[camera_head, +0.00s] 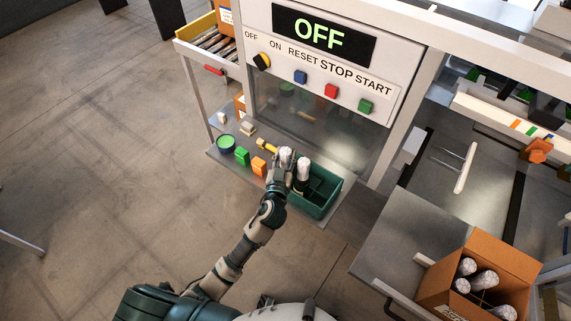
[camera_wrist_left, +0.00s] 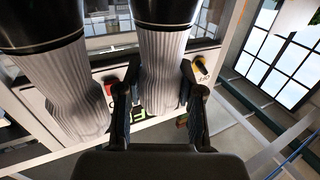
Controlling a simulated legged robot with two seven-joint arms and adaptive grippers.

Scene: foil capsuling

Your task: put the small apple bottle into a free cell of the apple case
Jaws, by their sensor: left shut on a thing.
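My left gripper (camera_head: 283,172) is shut on a foil-necked bottle (camera_head: 285,154) at the left end of the green bin (camera_head: 327,201). In the left wrist view the fingers (camera_wrist_left: 160,85) are on either side of the bottle's pleated silver-white neck (camera_wrist_left: 163,75); its dark body is at the top edge. A second foil-topped bottle (camera_head: 303,163) stands close to its right, and a similar bottle (camera_wrist_left: 65,75) shows in the wrist view. No label is readable. An open cardboard case (camera_head: 447,292) at lower right holds several white-topped bottles; its print is cut off. My right gripper is out of view.
A green round container (camera_head: 225,142), green block (camera_head: 242,156) and orange block (camera_head: 259,166) stand on the metal shelf left of the gripper. The button panel (camera_head: 325,75) rises behind. A bare metal table part (camera_head: 400,235) lies left of the case.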

